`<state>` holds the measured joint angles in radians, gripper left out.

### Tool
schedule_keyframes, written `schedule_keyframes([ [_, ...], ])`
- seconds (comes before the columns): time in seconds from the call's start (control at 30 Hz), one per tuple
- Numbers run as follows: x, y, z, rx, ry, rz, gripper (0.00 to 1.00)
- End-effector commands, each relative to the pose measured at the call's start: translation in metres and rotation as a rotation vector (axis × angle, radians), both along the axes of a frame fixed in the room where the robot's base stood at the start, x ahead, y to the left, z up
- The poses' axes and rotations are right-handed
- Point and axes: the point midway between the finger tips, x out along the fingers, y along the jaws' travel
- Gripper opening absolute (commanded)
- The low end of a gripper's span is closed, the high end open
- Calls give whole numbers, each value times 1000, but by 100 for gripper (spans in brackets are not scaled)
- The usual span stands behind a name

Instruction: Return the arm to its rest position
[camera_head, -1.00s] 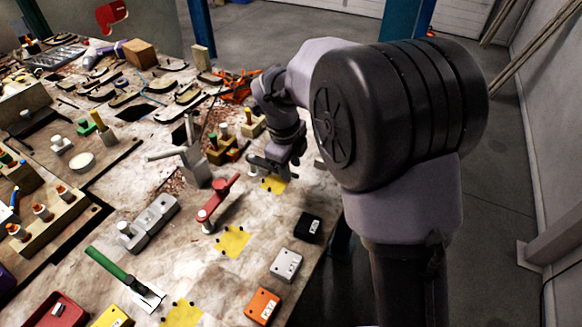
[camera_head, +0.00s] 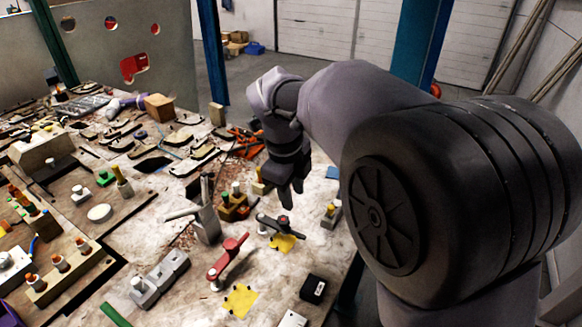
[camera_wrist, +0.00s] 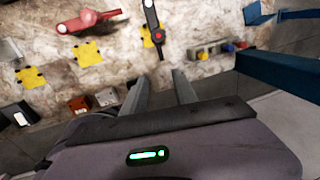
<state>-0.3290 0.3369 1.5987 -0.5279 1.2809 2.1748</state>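My arm reaches from the right side of the head view over the workbench. My gripper (camera_head: 291,200) points down above the bench near a black handle-like tool (camera_head: 268,222). In the wrist view the two fingers (camera_wrist: 162,88) stand apart with nothing between them. The black tool, lying over a yellow patch, also shows in the wrist view (camera_wrist: 152,18), clear of the fingers.
The workbench (camera_head: 140,230) is crowded. A red-handled tool (camera_head: 228,258), a grey block (camera_head: 160,278), a grey clamp-like piece (camera_head: 206,222) and a black box (camera_head: 313,288) lie near the arm. A blue post (camera_head: 408,48) stands behind it.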

Motion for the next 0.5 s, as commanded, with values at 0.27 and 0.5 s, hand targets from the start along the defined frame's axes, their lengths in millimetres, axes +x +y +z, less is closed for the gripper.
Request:
schedule_keyframes([
  [0.27, -72, -43, 48, 7, -49, 486, 34],
  [0.5, -207, -81, 54, -215, -254, 1373, 34],
])
